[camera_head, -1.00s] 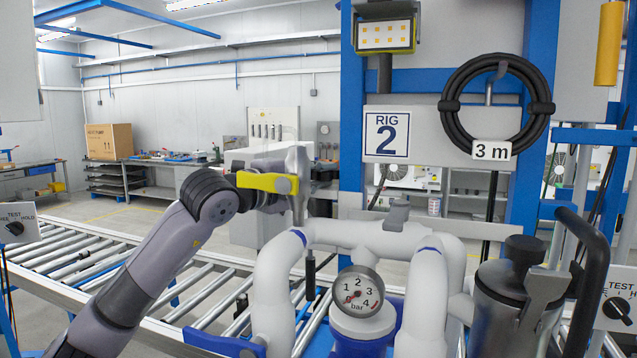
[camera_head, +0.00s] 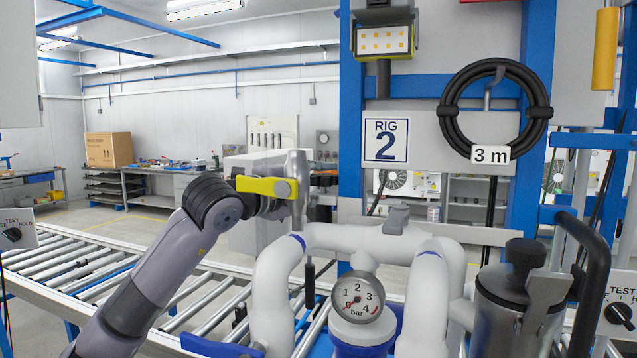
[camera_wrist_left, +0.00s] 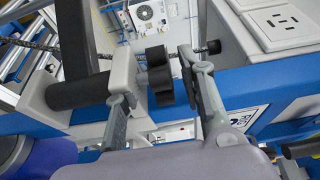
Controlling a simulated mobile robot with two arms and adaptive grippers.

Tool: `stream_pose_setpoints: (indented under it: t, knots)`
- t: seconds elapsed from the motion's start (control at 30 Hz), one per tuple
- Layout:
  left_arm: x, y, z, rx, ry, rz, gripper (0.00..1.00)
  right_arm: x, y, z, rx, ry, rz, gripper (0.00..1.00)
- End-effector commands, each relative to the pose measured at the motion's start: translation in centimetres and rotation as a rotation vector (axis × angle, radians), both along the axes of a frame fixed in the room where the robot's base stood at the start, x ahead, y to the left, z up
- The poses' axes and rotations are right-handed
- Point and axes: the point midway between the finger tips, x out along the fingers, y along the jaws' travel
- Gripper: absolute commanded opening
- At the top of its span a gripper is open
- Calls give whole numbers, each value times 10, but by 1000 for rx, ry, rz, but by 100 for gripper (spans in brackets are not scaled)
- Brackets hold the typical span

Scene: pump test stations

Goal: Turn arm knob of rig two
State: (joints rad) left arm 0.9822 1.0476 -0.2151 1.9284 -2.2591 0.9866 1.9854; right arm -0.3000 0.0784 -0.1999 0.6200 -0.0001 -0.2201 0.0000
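My left gripper (camera_head: 297,188) is in front of rig two, left of the RIG 2 sign (camera_head: 386,137) and above the white pipes (camera_head: 345,238). In the left wrist view its two fingers (camera_wrist_left: 155,75) are apart. A black lobed knob (camera_wrist_left: 158,78) beside a pale block shows between them; I cannot tell its depth or whether a finger touches it. Black rotary knobs labelled TEST and HOLD are on panels at the right edge (camera_head: 619,315) and left edge (camera_head: 13,234). I cannot tell which knob is the arm knob. My right gripper is not in view.
A pressure gauge (camera_head: 357,297) sits below the pipes. A metal canister with a black handle (camera_head: 520,300) stands at the right. A coiled black hose (camera_head: 495,110) hangs on the blue frame. A roller conveyor (camera_head: 190,300) runs behind the arm at the left.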

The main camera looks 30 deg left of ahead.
Motion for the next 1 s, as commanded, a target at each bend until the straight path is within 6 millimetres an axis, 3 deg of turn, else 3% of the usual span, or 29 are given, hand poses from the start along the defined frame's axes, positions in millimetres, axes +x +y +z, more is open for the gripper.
stream_pose_setpoints:
  t: [0.37,0.67,1.0]
  knots:
    - [-11,3,0,0,-1,2,37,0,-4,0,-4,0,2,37]
    - [-64,8,-1,5,2,2,37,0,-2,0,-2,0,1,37]
    - [-104,13,0,-1,0,-2,37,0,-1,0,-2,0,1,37]
